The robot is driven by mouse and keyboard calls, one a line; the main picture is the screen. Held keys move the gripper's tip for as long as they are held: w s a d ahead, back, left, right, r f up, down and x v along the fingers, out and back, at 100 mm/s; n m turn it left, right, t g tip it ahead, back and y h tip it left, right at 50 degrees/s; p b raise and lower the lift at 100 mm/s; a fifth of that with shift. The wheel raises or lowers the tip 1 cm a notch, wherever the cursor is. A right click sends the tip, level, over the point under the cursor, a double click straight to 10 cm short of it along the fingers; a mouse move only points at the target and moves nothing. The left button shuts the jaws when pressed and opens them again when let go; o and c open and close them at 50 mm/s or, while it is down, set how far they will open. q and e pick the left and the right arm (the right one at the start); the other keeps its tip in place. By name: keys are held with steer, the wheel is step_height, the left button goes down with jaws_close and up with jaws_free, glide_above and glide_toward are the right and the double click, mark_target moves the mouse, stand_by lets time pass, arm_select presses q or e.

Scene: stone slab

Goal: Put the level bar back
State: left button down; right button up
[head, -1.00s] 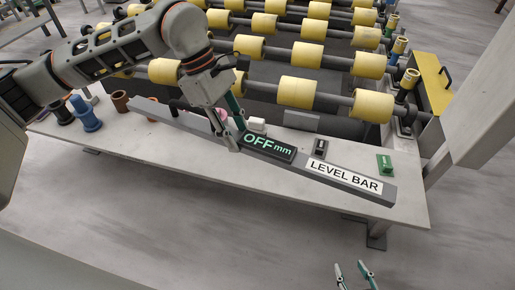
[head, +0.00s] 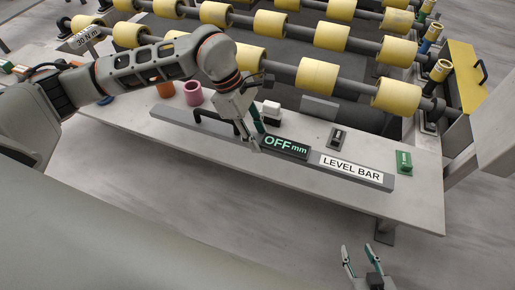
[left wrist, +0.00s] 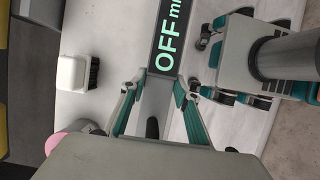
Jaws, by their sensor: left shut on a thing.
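The level bar (head: 352,168) is a long grey bar with a black "OFF mm" display and a white "LEVEL BAR" label. It runs lengthwise along the pale bench; whether it rests on the surface or hangs just above it, I cannot tell. My left gripper (head: 254,141) is shut on the bar just left of the display. In the left wrist view the bar with its display (left wrist: 167,38) runs between the fingers (left wrist: 160,90). My right gripper (head: 361,264) is open and empty, in front of the bench at the bottom of the head view.
The bench (head: 290,205) is clear in front of the bar. Yellow rollers (head: 323,77) lie beyond.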

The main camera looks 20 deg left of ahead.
mark_target(257, 156)
arm_select(q)
steer(key=shift+f, duration=2.95)
steer(key=c, duration=1.5)
jaws_free()
steer(key=shift+f, duration=0.1)
steer(key=v, duration=1.2)
